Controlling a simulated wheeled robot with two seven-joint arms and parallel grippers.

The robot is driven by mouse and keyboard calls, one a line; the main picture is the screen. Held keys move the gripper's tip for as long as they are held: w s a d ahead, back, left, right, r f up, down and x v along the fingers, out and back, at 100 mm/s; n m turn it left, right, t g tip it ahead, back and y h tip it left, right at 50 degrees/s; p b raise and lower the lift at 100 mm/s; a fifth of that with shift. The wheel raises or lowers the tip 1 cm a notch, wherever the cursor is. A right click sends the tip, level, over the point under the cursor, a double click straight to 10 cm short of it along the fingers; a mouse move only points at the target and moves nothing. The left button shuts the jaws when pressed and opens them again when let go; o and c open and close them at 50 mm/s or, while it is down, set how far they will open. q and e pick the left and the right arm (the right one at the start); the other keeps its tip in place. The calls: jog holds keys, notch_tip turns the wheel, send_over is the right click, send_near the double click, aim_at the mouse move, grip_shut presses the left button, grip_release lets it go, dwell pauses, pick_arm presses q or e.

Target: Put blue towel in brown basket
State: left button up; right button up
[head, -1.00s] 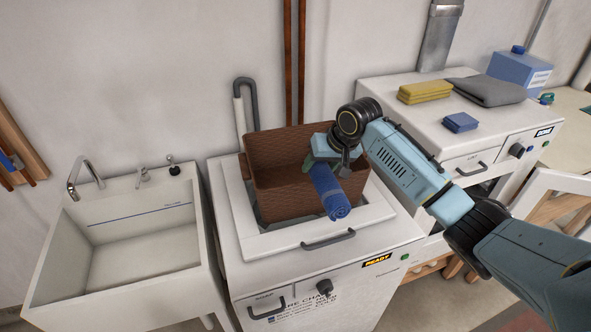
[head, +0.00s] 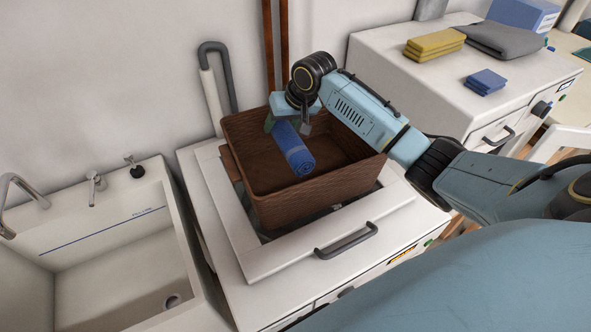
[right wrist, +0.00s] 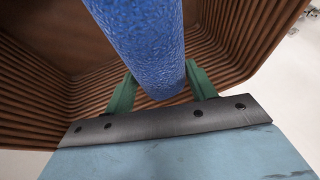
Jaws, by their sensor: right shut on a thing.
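The rolled blue towel (head: 294,150) is gripped by my right gripper (head: 288,122) and slants inside the opening of the brown basket (head: 285,205). In the right wrist view the towel (right wrist: 148,40) lies between the green fingers of the gripper (right wrist: 163,88), with the ribbed basket walls (right wrist: 235,45) around it. I cannot tell whether the towel touches the basket floor. My left gripper is out of view.
A white sink (head: 110,225) stands left of the machine. To the right, a second white machine (head: 400,75) bears folded yellow cloths (head: 435,45), a grey cloth (head: 505,40), small folded blue cloths (head: 485,82) and a blue box (head: 522,14). A grey-tipped pipe (head: 215,75) rises behind the basket.

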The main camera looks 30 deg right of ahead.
notch_tip(320, 180, down, 5)
jog(key=shift+r, duration=0.1)
jog(key=shift+f, duration=0.6)
notch_tip(320, 180, down, 4)
jog(key=shift+r, duration=0.15)
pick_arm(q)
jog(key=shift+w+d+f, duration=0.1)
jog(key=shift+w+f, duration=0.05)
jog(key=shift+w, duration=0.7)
pick_arm(e)
jog(key=o, duration=1)
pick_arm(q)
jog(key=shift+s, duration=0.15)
